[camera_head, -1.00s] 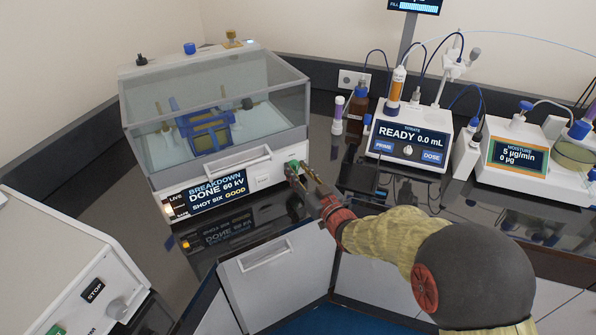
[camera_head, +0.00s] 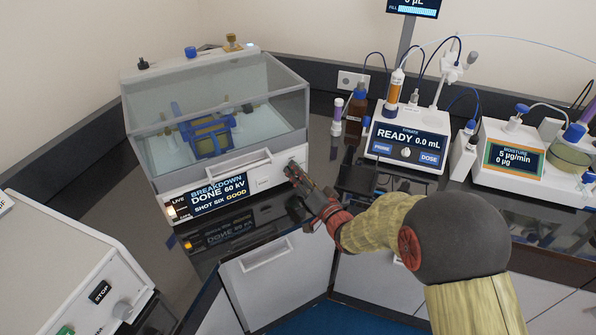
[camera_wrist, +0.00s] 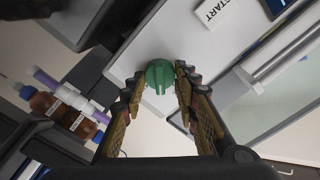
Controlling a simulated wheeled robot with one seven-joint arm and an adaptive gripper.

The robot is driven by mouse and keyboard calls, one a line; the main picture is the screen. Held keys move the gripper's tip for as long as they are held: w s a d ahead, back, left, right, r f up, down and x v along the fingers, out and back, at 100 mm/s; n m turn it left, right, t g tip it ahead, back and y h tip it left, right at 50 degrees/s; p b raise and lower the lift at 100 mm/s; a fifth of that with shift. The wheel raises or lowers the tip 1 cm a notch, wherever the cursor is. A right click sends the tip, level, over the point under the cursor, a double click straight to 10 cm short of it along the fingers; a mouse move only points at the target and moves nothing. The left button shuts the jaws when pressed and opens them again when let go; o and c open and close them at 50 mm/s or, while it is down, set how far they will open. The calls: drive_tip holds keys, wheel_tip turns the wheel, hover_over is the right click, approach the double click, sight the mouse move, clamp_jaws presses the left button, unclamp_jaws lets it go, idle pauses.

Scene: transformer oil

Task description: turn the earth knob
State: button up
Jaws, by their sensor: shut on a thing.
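The earth knob (camera_wrist: 160,76) is green, with a slotted grip that looks roughly upright in the wrist view. It is on the white front panel of the breakdown tester (camera_head: 263,181), at the panel's right end. My gripper (camera_wrist: 161,84) is shut on the knob, one finger on each side. In the head view my gripper (camera_head: 294,171) reaches the panel from the right and hides the knob. The tester's display (camera_head: 220,191) reads BREAKDOWN DONE 60 kV, SHOT SIX GOOD.
A START button (camera_wrist: 213,11) is close to the knob. The tester's clear lid (camera_head: 215,100) is down over a blue-framed cell. A brown bottle (camera_head: 357,112) and a titrator (camera_head: 408,140) stand to the right. A machine with a STOP button (camera_head: 100,292) is at lower left.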

drive_tip(key=m+p, duration=0.1)
drive_tip(key=m, duration=0.4)
drive_tip(key=shift+m+p, duration=0.3)
drive_tip(key=shift+p, duration=0.1)
drive_tip(key=shift+f+m+p, duration=0.1)
drive_tip(key=shift+m+p, duration=0.45)
drive_tip(key=shift+m, duration=1.25)
drive_tip(key=shift+d, duration=0.1)
drive_tip(key=o, duration=1)
drive_tip(key=shift+o, duration=0.6)
drive_tip(key=v, duration=1.2)
